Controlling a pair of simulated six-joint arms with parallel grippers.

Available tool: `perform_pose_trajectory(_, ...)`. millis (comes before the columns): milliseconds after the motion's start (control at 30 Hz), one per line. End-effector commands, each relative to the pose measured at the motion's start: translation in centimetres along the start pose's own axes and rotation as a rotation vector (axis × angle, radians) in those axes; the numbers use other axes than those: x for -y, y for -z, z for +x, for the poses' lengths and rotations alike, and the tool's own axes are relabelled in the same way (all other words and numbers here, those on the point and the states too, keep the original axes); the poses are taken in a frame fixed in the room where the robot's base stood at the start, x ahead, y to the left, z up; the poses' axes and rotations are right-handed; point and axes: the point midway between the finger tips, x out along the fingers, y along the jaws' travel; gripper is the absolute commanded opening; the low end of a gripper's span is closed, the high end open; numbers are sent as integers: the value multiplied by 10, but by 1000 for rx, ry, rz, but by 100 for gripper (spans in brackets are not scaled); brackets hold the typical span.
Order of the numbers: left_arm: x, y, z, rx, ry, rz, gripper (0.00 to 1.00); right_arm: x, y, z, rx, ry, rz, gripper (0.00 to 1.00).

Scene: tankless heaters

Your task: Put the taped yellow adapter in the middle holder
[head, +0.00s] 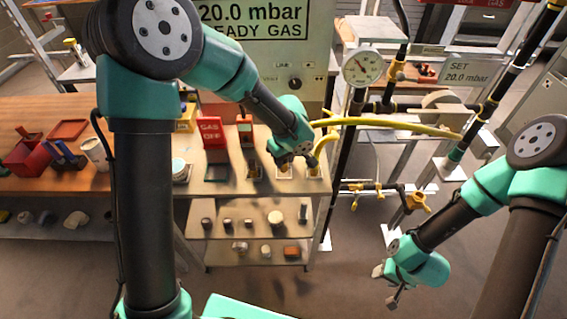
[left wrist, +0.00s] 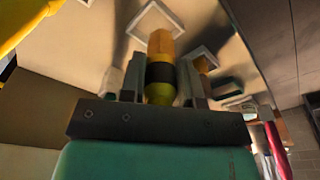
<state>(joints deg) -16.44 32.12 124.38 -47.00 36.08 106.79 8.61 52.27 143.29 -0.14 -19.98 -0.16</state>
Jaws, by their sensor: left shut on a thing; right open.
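My left gripper (head: 293,157) is shut on the yellow adapter. In the left wrist view, the adapter (left wrist: 161,48) shows a black tape band (left wrist: 160,74) and sits between the fingers (left wrist: 160,88). Its far end points at a pale square holder (left wrist: 140,22); I cannot tell whether they touch. A second square holder (left wrist: 211,48) lies to its right. In the head view, the gripper is over the shelf's holder row, just above the middle holder (head: 284,173); the adapter is mostly hidden there. My right gripper (head: 386,284) is open and empty, low at the right.
A yellow hose (head: 400,122) arches right of my left gripper, close to it. A red GAS OFF sign (head: 213,132) stands to the left on the shelf. Several small parts sit on the lower shelf (head: 225,252). A gauge (head: 362,68) and pipes rise behind.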

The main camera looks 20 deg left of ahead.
Motion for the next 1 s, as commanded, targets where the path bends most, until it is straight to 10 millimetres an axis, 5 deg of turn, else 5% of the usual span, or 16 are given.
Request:
perform_pose_trajectory(433,-7,10,3,0,1,1,4,0,0,0,0,0,0,46)
perform_pose_trajectory(733,-6,6,34,1,3,1,4,0,0,0,0,0,0,46)
perform_pose_trajectory(1000,-6,6,37,0,1,0,4,0,0,0,0,0,0,46)
